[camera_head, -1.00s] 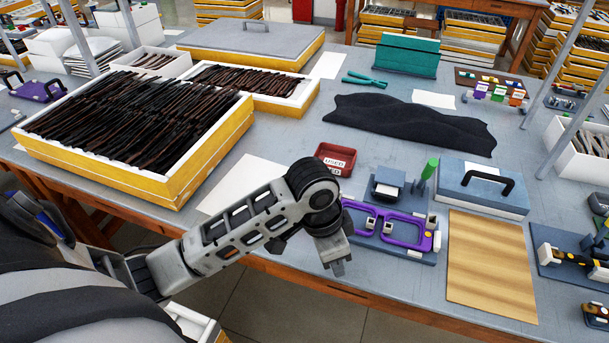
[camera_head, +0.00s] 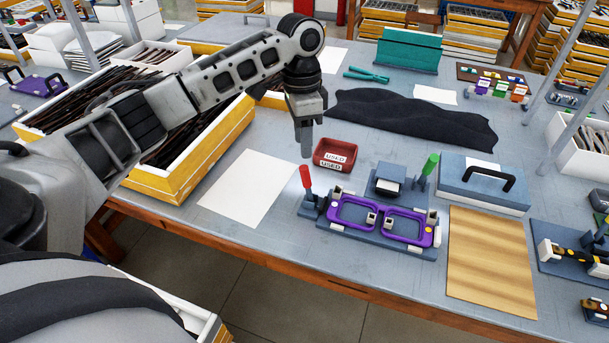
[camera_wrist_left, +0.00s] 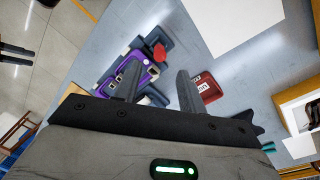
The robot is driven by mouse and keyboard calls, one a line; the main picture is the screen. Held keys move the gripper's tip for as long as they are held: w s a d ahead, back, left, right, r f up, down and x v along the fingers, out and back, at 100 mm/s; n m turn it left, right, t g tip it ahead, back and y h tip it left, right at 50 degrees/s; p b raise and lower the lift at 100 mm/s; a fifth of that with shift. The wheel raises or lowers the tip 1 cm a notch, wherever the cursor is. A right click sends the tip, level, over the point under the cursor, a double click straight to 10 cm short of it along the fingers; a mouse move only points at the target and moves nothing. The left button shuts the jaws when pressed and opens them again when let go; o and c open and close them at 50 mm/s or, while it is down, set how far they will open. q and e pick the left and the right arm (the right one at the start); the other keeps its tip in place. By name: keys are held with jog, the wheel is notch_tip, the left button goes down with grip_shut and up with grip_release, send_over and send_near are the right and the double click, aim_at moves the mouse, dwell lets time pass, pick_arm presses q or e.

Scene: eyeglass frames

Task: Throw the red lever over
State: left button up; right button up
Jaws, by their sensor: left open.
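The red lever (camera_head: 305,178) stands upright, leaning slightly left, at the left end of the blue fixture (camera_head: 335,245) holding purple eyeglass frames (camera_head: 352,213). In the left wrist view the red lever's knob (camera_wrist_left: 158,51) shows beyond the fingers, with the purple frames (camera_wrist_left: 124,75) beside it. My left gripper (camera_head: 305,150) points down, just above the lever's top in the picture; it looks empty and apart from the lever. In the left wrist view its two fingers (camera_wrist_left: 158,88) are spread. My right gripper is not in view.
A green lever (camera_head: 430,166) stands at the fixture's right rear. A red tray (camera_head: 336,152) marked USED lies behind the fixture. White paper (camera_head: 240,188) lies left, a wooden board (camera_head: 490,258) right. A crate of dark frames (camera_head: 178,190) stands at left.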

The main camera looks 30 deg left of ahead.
aim_at(305, 183)
pick_arm(q)
jog(key=f, duration=1)
jog(key=shift+s+d+f, duration=0.1)
jog(key=shift+s+d, duration=0.25)
grip_shut()
